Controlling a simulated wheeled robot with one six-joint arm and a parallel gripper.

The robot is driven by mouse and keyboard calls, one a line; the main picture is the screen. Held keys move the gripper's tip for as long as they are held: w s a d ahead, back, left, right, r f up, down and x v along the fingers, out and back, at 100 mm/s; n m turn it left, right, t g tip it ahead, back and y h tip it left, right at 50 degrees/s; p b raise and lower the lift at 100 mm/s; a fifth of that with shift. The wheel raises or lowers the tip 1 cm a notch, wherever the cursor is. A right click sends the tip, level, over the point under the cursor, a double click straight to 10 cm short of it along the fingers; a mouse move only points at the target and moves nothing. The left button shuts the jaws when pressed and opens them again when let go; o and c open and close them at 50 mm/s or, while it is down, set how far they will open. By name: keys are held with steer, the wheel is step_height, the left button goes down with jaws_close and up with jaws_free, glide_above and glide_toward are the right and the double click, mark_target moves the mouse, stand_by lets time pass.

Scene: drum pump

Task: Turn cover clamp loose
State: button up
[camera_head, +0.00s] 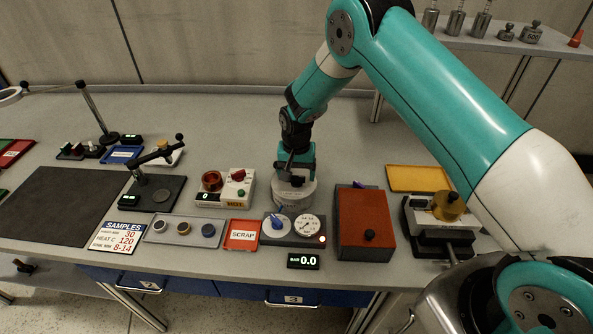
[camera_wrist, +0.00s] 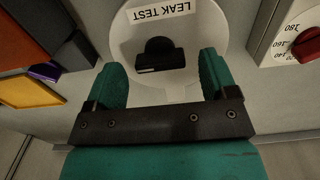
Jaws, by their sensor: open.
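A round pale grey unit (camera_head: 293,197) stands on the bench under my gripper, and in the wrist view its lid (camera_wrist: 128,45) carries a "LEAK TEST" label. A black knob with a flat bar (camera_wrist: 160,52), which looks like the cover clamp, sits on that lid. My gripper (camera_wrist: 160,64) points down at the lid with its teal fingers open, one on each side of the knob and apart from it. In the head view my gripper (camera_head: 294,168) is just above the unit and partly hides the knob.
A heater box with a red dial (camera_head: 238,188) stands close left of the unit. A gauge panel (camera_head: 292,228) lies in front, and a dark red box with a black knob (camera_head: 365,220) stands to the right. The bench behind is clear.

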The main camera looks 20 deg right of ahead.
steer(key=shift+f, duration=0.55)
steer(key=c, duration=0.9)
steer(key=shift+c, duration=0.2)
